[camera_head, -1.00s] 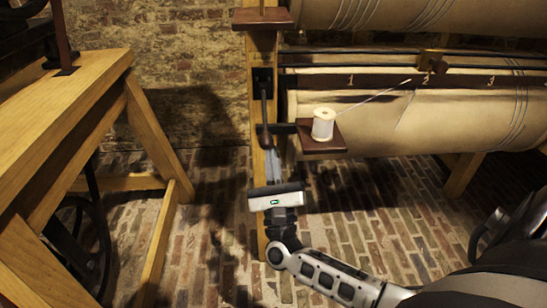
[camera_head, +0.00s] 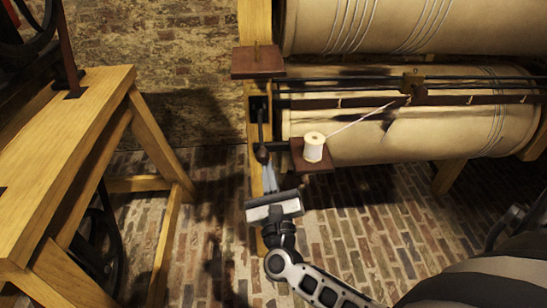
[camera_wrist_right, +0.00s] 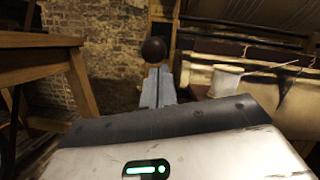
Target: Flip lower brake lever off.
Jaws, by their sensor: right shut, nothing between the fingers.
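The lower brake lever (camera_head: 261,128) is a dark rod hanging down from a slot in the wooden post, with a round dark knob (camera_head: 262,154) at its lower end. My right gripper (camera_head: 269,178) is just below the knob, its fingers pointing up at it. In the right wrist view the knob (camera_wrist_right: 154,50) sits right above the tips of the fingers (camera_wrist_right: 158,86), which are together with nothing held between them. I cannot tell whether they touch the knob. My left gripper is not in view.
A white spool (camera_head: 314,147) stands on a small brown shelf (camera_head: 318,168) right of the knob, its thread running to a brass fitting (camera_head: 414,87). Large cream rollers (camera_head: 450,125) lie behind. A wooden bench (camera_head: 75,120) stands left, with open brick floor between.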

